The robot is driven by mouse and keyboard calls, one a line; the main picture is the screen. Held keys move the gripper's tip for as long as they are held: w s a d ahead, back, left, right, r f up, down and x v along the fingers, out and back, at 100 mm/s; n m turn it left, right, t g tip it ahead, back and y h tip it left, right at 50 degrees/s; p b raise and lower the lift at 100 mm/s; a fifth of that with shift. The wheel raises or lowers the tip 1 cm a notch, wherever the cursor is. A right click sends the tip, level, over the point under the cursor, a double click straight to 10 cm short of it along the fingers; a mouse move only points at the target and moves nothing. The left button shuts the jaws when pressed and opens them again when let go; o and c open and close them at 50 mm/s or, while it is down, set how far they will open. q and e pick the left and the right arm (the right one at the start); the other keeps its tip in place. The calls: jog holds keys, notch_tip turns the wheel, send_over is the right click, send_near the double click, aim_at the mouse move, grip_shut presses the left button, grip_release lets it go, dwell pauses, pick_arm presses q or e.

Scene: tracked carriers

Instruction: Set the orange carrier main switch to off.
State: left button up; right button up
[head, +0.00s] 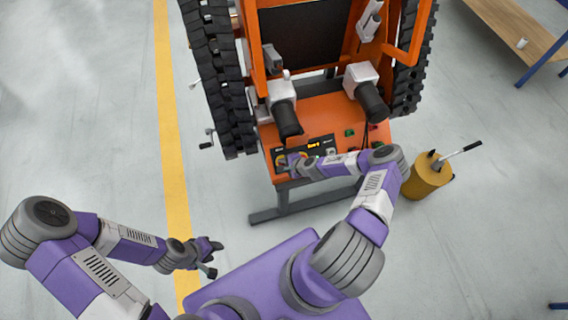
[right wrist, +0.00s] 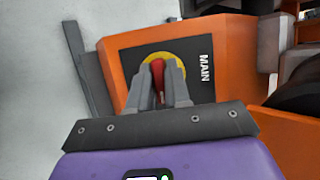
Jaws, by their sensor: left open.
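The orange carrier (head: 330,110) stands ahead, with its control panel at the near end. In the right wrist view, the main switch is a red handle (right wrist: 157,78) on a yellow disc (right wrist: 180,58), on a black plate marked MAIN (right wrist: 204,72). My right gripper (right wrist: 158,80) has one finger on each side of the red handle, and the handle fills the gap between them. In the head view, my right gripper (head: 287,165) is at the panel's left end and hides the switch. My left gripper (head: 214,258) is open and empty above the floor, away from the carrier.
Black tracks (head: 217,75) flank the carrier. Two black cylinders (head: 288,120) (head: 372,102) jut out above the panel. A yellow container with a handle (head: 428,177) stands on the floor at right. A wooden bench (head: 510,30) is at top right. The floor at left is clear.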

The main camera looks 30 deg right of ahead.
grip_shut()
jog(key=shift+n, duration=0.3)
jog(key=n+g+b, duration=0.1)
jog(key=n, duration=0.2)
jog(key=shift+w+g, duration=0.1)
jog(key=shift+g, duration=0.3)
jog(key=n+g+b, duration=0.1)
jog(key=n, duration=0.3)
jog(key=shift+n+h, duration=0.3)
jog(key=shift+h, duration=0.1)
jog(key=n+g+h+b, duration=0.1)
jog(key=n, duration=0.3)
jog(key=shift+g, duration=0.3)
jog(key=shift+n+g+h+b, duration=0.4)
jog(key=shift+n+h+b, duration=0.6)
jog(key=shift+n, duration=0.9)
